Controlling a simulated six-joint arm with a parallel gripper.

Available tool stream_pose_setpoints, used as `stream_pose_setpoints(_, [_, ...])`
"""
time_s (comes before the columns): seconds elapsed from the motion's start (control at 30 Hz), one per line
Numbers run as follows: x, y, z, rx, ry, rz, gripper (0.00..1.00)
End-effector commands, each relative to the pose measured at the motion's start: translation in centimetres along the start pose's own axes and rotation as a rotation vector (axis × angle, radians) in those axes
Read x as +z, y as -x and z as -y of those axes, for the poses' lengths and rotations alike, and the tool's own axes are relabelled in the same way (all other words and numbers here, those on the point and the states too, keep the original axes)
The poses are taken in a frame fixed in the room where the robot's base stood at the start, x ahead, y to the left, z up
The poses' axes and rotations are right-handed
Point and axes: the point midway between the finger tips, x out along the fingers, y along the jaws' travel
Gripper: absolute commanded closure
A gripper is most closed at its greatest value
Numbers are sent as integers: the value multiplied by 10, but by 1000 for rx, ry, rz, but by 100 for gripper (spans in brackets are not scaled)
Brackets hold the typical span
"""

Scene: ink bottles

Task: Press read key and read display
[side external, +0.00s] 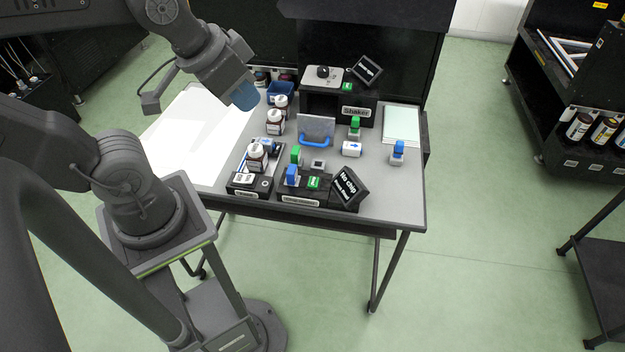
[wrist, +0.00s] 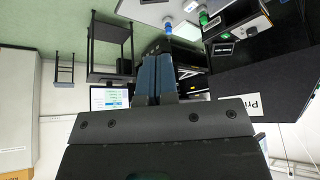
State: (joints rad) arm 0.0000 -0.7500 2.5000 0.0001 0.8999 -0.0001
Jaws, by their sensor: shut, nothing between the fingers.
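A low black unit (side external: 284,192) with a front label too small to read surely stands at the table's front edge. A green key (side external: 314,183) is on its top. Its tilted black display (side external: 347,187) shows white text that starts with "No chip"; the second line is hard to read. A blue-topped piece (side external: 291,175) stands on the unit's left part. My gripper (side external: 244,97) is up over the table's back left, well apart from the key. Its blue fingers (wrist: 157,78) are together and empty in the wrist view.
A shaker (side external: 350,109) stands at the back with its own tilted display (side external: 368,69) and green key (side external: 347,86). Several white-capped bottles (side external: 275,126), a blue-handled clear piece (side external: 316,130) and blue- or green-topped pieces (side external: 398,152) crowd the table. The table's right front is clear.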

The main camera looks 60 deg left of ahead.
Motion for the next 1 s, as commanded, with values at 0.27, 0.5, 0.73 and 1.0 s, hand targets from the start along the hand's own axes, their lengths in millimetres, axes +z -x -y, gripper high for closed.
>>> stream_pose_setpoints(0.27, [-25,-27,25,-115,76,-60,100])
stream_pose_setpoints(0.5, [-71,-87,67,-225,157,-235,100])
stream_pose_setpoints(0.73, [-91,-151,76,-94,178,-339,100])
stream_pose_setpoints(1.0, [-69,-215,57,238,242,-260,100])
